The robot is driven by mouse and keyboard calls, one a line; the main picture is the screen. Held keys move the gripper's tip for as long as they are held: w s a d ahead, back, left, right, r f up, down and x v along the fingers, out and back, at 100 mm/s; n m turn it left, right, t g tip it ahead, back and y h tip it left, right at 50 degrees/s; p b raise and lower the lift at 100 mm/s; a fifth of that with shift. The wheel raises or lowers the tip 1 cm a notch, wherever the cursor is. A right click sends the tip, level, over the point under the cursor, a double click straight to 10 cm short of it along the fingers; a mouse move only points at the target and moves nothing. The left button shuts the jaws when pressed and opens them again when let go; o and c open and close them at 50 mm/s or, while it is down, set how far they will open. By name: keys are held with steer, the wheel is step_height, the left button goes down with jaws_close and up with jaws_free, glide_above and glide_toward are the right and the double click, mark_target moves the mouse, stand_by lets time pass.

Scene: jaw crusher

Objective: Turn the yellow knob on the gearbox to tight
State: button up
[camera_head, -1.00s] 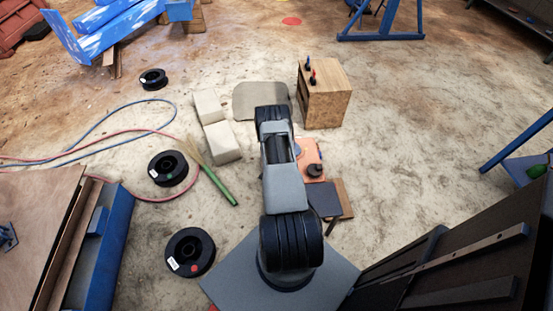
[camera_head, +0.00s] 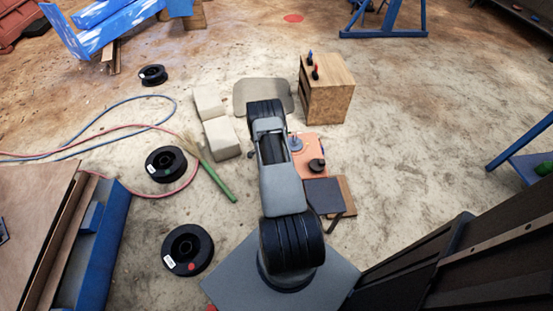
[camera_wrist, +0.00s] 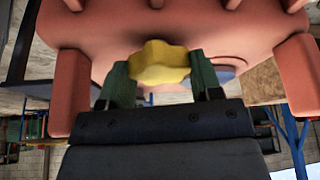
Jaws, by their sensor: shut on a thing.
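The yellow knob (camera_wrist: 158,62) is a lobed handle on the orange-red gearbox (camera_wrist: 95,30) in the wrist view. My gripper (camera_wrist: 160,74) has its green fingers on either side of the knob and is shut on it. The fingers cover the knob's sides. In the head view, the gearbox (camera_head: 310,150) lies low on the floor beside my arm, partly hidden by it. The knob and my gripper are hidden there. I cannot read any tight mark.
A wooden crate (camera_head: 326,90) stands behind the gearbox. Pale blocks (camera_head: 221,138), a broom (camera_head: 218,180), black spools (camera_head: 187,250) and hoses lie to the left. A dark flat plate (camera_head: 323,196) lies in front of the gearbox. Open floor is to the right.

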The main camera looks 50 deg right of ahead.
steer(key=shift+w+r+m+b, duration=0.1)
steer(key=shift+m+b, duration=0.25)
steer(key=shift+m, duration=0.35)
steer(key=o, duration=0.9)
steer(key=shift+g, duration=0.3)
steer(key=p+v, duration=0.3)
steer(key=v, duration=1)
steer(key=shift+r+p, duration=0.3)
steer(key=shift+r, duration=0.1)
